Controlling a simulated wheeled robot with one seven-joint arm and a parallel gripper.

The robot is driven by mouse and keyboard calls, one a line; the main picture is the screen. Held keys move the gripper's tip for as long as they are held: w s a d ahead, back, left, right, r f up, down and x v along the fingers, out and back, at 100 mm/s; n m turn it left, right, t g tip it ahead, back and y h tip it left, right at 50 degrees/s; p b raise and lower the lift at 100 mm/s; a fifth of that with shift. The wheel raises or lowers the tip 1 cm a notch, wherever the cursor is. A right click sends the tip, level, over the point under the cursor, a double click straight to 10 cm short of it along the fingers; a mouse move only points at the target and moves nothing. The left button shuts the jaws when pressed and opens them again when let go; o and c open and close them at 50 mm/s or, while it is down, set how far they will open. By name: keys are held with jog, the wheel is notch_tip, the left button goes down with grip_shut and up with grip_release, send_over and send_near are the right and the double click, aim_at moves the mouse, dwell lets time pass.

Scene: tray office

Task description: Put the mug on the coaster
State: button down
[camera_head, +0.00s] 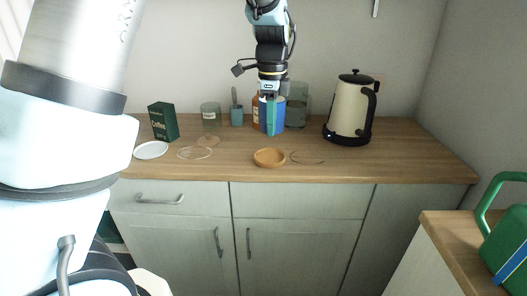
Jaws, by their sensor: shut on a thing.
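A blue mug (280,114) is at the back middle of the counter. My gripper (271,128) comes down from above and is shut on it. The teal finger covers part of the mug, and I cannot tell if its base touches the counter. A small flat tan disc (208,141), possibly the coaster, lies on the counter to the left of the mug. A round wooden dish (269,160) with a raised rim stands near the front edge, in front of the mug; I cannot tell which of the two is the coaster.
A cream kettle (350,108) stands right of the mug. Jars (297,106) and a brown bottle (256,110) stand close behind it. A green coffee box (163,122), white plate (150,150) and thin outlined rings (195,153) are also on the counter (400,160). The front right is clear.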

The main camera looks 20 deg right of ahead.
jog(key=f, duration=0.3)
jog(key=f+p, duration=0.1)
jog(key=f, duration=0.2)
jog(key=f+p, duration=0.1)
jog(key=f, duration=0.3)
jog(key=shift+w, duration=0.3)
jog(key=shift+f, duration=0.2)
jog(key=c, duration=0.9)
grip_release()
jog(key=shift+r, duration=0.1)
notch_tip(320, 180, up, 12)
jog(key=shift+r+b, duration=0.1)
jog(key=shift+b, duration=0.8)
